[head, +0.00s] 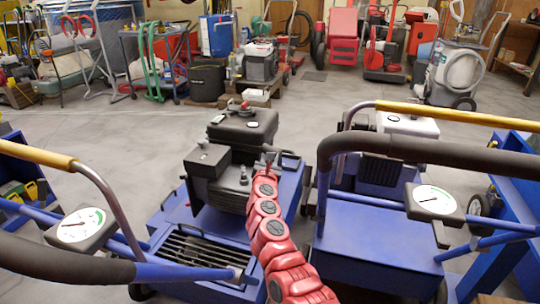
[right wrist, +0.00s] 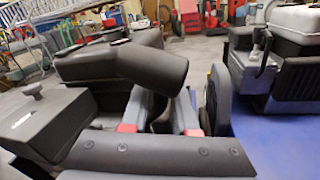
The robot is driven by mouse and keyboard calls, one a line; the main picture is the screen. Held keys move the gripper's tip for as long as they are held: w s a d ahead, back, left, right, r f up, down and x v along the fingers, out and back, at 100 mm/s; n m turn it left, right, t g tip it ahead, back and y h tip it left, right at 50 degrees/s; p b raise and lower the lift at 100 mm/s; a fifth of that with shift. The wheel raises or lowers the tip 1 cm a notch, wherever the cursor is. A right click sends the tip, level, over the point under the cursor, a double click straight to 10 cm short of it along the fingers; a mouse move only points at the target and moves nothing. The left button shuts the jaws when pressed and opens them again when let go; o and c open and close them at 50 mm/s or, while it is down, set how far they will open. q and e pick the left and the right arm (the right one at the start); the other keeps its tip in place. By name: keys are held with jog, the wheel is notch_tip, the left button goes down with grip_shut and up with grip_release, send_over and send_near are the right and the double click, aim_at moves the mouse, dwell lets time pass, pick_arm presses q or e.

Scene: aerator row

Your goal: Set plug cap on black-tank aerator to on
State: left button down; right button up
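The black-tank aerator stands left of centre in the head view, a blue frame with a dark engine and black tank (head: 245,125). My right arm is red and reaches up to the engine's right side, with my right gripper (head: 268,158) there. In the right wrist view, a dark elbow-shaped part that looks like the plug cap (right wrist: 150,65) lies across the fingers of my right gripper (right wrist: 165,95). The two grey fingers stand apart, but their tips are hidden behind the elbow, so I cannot tell whether they grip it. My left gripper is out of view.
A white-tank aerator (head: 407,125) stands close on the right, also in the right wrist view (right wrist: 293,22). Handlebars with pressure gauges (head: 82,224) cross the foreground. Open grey floor (head: 130,135) lies behind, with red and blue machines along the back.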

grip_shut()
jog(key=shift+f, duration=0.1)
dwell(1.0)
